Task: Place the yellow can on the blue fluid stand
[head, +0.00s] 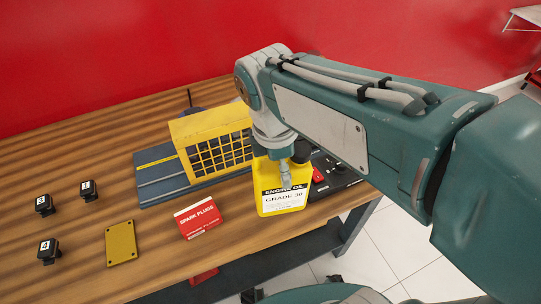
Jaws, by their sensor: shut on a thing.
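The yellow can (270,203), labelled "ENGINE OIL GRADE 30", is upright near the table's front right edge. My gripper (286,176) comes down from above and is shut on the can's top. The fingers are small and partly hidden, so the exact grip does not show. I cannot tell whether the can's base touches the table. A flat blue-grey base (160,176) with a yellow stripe lies behind and left of the can; it may be the blue fluid stand, but no label on it can be read.
A yellow caged unit (205,128) stands on the blue-grey base. A red spark plugs box (198,218), a yellow plate (120,243) and black numbered blocks (48,249) lie to the left. Bare wooden table (75,190) shows at left.

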